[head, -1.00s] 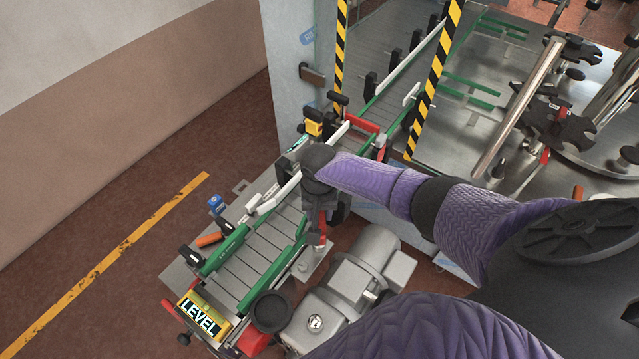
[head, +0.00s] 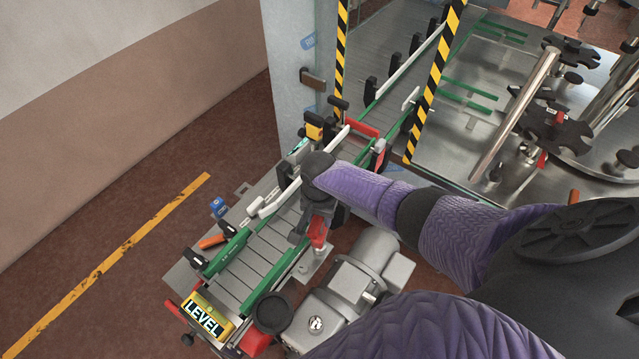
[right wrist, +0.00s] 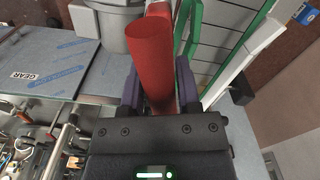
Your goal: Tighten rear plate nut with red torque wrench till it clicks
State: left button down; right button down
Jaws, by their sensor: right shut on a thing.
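My right gripper (head: 318,205) is above the near part of the conveyor's right side in the head view. In the right wrist view its two purple-grey fingers (right wrist: 158,85) are shut around a thick red cylindrical handle, which I take to be the red torque wrench (right wrist: 154,50). The red part also shows below the gripper in the head view (head: 318,231). The wrench's working end is hidden from both views. A small grey metal plate (head: 312,264) with bolts lies just below the gripper. I cannot make out the rear plate nut. My left gripper is not in view.
A grey motor (head: 345,290) stands just right of the conveyor (head: 262,260) with green and white rails. Striped posts (head: 437,80) and a machine table stand behind. Floor at left is clear.

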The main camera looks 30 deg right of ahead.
jog(key=shift+n, duration=0.3)
jog(key=shift+r, duration=3.05)
jog(key=shift+s, duration=0.1)
